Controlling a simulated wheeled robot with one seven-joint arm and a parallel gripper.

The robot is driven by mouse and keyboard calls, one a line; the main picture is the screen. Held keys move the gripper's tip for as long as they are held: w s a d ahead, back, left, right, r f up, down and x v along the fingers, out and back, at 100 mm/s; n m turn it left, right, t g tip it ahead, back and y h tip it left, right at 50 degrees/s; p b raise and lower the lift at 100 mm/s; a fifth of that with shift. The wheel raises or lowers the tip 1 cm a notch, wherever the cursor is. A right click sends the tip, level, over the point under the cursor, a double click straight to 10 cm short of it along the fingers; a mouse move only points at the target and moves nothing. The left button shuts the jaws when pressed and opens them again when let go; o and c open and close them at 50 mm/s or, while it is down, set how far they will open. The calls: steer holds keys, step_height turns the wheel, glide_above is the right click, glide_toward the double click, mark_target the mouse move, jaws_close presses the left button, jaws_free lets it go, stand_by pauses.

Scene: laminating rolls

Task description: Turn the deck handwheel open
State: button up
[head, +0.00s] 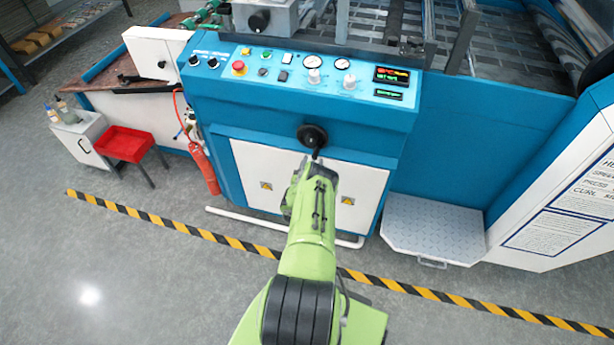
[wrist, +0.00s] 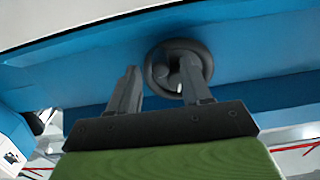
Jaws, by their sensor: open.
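The deck handwheel (head: 312,135) is a small black wheel on the blue front of the machine, below the control panel. In the wrist view the handwheel (wrist: 180,53) shows as a dark ring with a knob on it, beyond the fingers. My gripper (wrist: 166,80) is open, with one finger left of the wheel and the other in front of its right part. I cannot tell whether either finger touches it. In the head view my green arm reaches up to just below the wheel, and the fingertips are hard to make out.
The control panel (head: 300,75) with a red emergency button (head: 239,68) sits above the wheel. White cabinet doors (head: 268,175) lie below. A red fire extinguisher (head: 204,166) and a red bin (head: 122,144) stand left. A metal step (head: 432,225) is at right.

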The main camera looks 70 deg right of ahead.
steer(key=s+a+p, duration=0.2)
steer(key=a+p, duration=0.1)
steer(key=a, duration=0.9)
